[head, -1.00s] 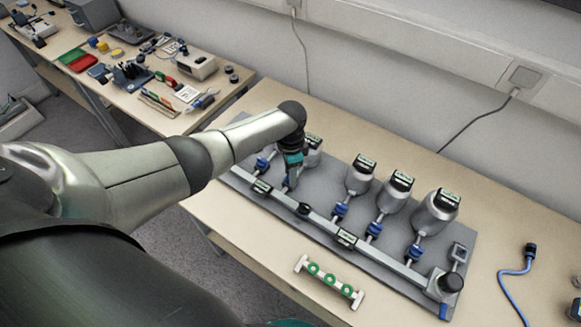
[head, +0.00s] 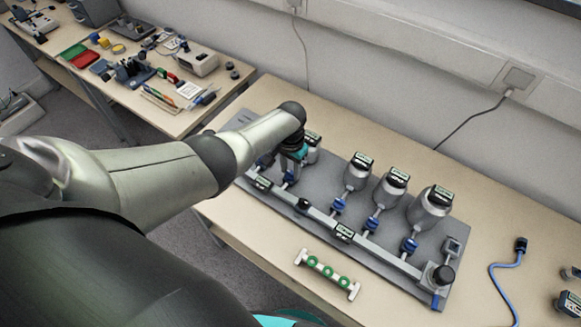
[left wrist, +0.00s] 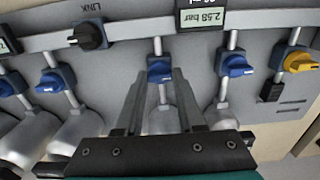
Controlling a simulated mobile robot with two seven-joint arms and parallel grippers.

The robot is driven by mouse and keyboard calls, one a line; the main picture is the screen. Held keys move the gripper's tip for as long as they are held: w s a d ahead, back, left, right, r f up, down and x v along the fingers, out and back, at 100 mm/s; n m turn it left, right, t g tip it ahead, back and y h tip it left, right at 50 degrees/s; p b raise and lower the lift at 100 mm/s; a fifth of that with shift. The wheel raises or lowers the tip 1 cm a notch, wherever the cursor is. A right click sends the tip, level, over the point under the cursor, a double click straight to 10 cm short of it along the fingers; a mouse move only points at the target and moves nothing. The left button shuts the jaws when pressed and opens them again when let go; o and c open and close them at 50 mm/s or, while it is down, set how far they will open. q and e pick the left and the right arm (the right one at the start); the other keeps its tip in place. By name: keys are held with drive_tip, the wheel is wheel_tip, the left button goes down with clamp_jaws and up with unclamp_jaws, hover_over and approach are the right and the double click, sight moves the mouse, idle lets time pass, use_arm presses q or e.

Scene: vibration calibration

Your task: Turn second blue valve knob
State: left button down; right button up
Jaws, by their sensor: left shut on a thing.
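A row of blue valve knobs sits on a grey manifold panel (head: 318,238). My left gripper (left wrist: 160,75) is at the second blue knob from the left in the head view (head: 289,178). In the left wrist view its two fingers reach either side of this blue knob (left wrist: 160,69) and are shut on it. The neighbouring blue knobs stand free, one to the right (left wrist: 235,65) and one to the left (left wrist: 52,82) in that view. My right gripper is not in view.
Several grey vessels with displays, such as this one (head: 430,210), stand behind the knobs. A black LINK knob (left wrist: 88,35) and a yellow knob (left wrist: 299,62) are nearby. A bracket with green rings (head: 328,272) and a blue cable (head: 507,280) lie on the table.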

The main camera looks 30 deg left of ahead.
sight(290, 173)
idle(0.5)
use_arm(q)
drive_tip(key=c, duration=0.5)
unclamp_jaws()
drive_tip(key=shift+r, duration=0.1)
wheel_tip(290, 173, up, 15)
drive_tip(key=p, duration=0.6)
drive_tip(key=shift+p, duration=0.4)
drive_tip(key=shift+s, duration=0.1)
